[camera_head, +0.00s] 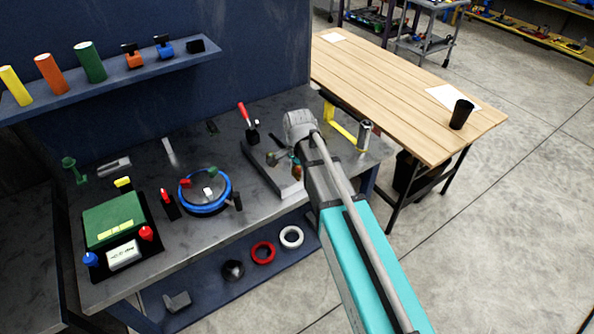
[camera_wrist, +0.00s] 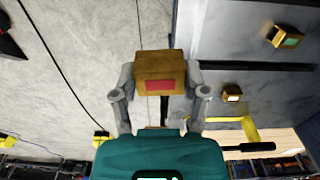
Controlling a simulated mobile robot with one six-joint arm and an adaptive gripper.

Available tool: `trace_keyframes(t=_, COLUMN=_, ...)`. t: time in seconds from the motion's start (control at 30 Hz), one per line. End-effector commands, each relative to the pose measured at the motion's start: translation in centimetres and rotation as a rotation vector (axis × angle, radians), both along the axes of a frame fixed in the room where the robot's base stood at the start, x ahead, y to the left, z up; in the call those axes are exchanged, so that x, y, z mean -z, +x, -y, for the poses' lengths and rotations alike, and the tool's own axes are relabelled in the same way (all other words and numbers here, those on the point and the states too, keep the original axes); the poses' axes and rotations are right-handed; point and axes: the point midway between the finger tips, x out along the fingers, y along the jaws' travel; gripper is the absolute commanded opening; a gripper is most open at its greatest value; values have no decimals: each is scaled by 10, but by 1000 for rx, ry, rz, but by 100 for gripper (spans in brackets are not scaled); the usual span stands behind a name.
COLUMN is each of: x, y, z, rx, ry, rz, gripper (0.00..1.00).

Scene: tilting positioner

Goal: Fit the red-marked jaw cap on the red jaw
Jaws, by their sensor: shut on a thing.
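My gripper (camera_wrist: 160,80) is shut on a brown block with a red patch, the red-marked jaw cap (camera_wrist: 157,65), one finger on each side. In the head view my gripper (camera_head: 285,158) is over the right part of the bench, small and partly hidden by my arm. A round blue-rimmed turntable (camera_head: 222,204) stands on the bench to its left, apart from it. A small red piece (camera_head: 185,183), which looks like the red jaw, sits at its left edge. A green piece (camera_head: 212,170) and a white piece (camera_head: 207,191) are also on it.
The wrist view shows a green-marked block (camera_wrist: 285,38) and a pale-marked block (camera_wrist: 232,93) on a grey surface. A red-handled tool (camera_head: 247,122) stands behind my gripper. A yellow frame (camera_head: 340,128) and a grey can (camera_head: 364,135) are to the right.

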Motion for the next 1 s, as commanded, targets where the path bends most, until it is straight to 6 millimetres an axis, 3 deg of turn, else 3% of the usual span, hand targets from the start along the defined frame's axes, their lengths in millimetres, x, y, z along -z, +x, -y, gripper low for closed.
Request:
trace_keyframes(t=0.37, x=2, y=0, z=0, rx=0, ry=0, rz=0, gripper=6)
trace_keyframes(t=0.8, x=44, y=0, z=0, rx=0, ry=0, rz=0, gripper=6)
trace_keyframes(t=1.0, x=53, y=0, z=0, rx=0, ry=0, rz=0, gripper=6)
